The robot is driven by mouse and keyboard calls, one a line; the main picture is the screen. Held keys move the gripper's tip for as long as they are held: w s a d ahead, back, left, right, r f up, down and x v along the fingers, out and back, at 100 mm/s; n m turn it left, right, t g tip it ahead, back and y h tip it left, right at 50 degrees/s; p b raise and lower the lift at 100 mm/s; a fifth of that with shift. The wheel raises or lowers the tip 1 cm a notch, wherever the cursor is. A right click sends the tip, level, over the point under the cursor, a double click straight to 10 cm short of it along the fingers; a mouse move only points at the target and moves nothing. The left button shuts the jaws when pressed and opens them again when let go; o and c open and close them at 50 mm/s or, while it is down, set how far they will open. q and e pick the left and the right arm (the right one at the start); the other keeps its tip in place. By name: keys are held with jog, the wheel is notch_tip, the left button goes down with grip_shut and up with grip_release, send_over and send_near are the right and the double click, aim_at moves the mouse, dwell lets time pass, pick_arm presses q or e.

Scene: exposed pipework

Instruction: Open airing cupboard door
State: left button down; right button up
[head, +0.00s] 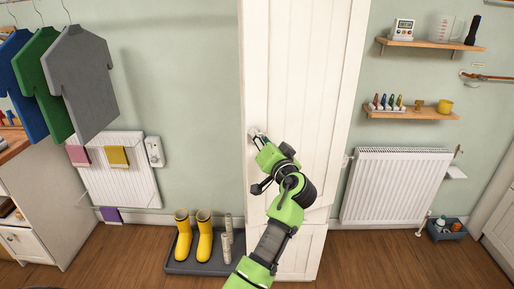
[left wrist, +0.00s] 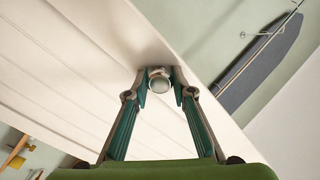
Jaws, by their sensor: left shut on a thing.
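The airing cupboard door (head: 308,60) is a tall white panelled door in the middle of the head view, and it looks closed. Its planks also fill the upper left of the left wrist view (left wrist: 70,70). A round metal knob (left wrist: 159,80) sits near the door's left edge. My left gripper (head: 256,135) is at the knob, its two fingers (left wrist: 159,88) on either side of it and shut on it. In the head view the gripper mostly hides the knob. My right gripper is not in view.
A boot tray (head: 195,268) with yellow boots (head: 204,240) stands on the floor left of the door. A white radiator (head: 395,187) and a blue caddy (head: 445,230) are to the right. Shelves (head: 425,113) hang above the radiator. Wooden floor (head: 365,265) is clear in front right.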

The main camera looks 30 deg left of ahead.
pick_arm(q)
jog(key=shift+s+d+n+g+y+b, duration=0.4)
jog(key=shift+d+b, duration=0.25)
jog(key=shift+d, duration=0.25)
jog(key=shift+s+d+n+g+y+b, duration=0.2)
jog(key=shift+s+d+n+g+b, duration=0.2)
jog(key=shift+d+g+b, duration=0.35)
jog(key=shift+s+d+n+g+y+b, duration=0.3)
jog(key=shift+s+d+b, duration=0.2)
jog(key=shift+d, duration=0.5)
jog(key=c, duration=1.7)
grip_release()
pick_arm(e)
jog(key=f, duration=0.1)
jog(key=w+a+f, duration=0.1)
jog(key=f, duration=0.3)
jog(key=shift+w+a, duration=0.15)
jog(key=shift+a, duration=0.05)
pick_arm(q)
notch_tip(320, 180, up, 10)
jog(key=shift+r, duration=0.1)
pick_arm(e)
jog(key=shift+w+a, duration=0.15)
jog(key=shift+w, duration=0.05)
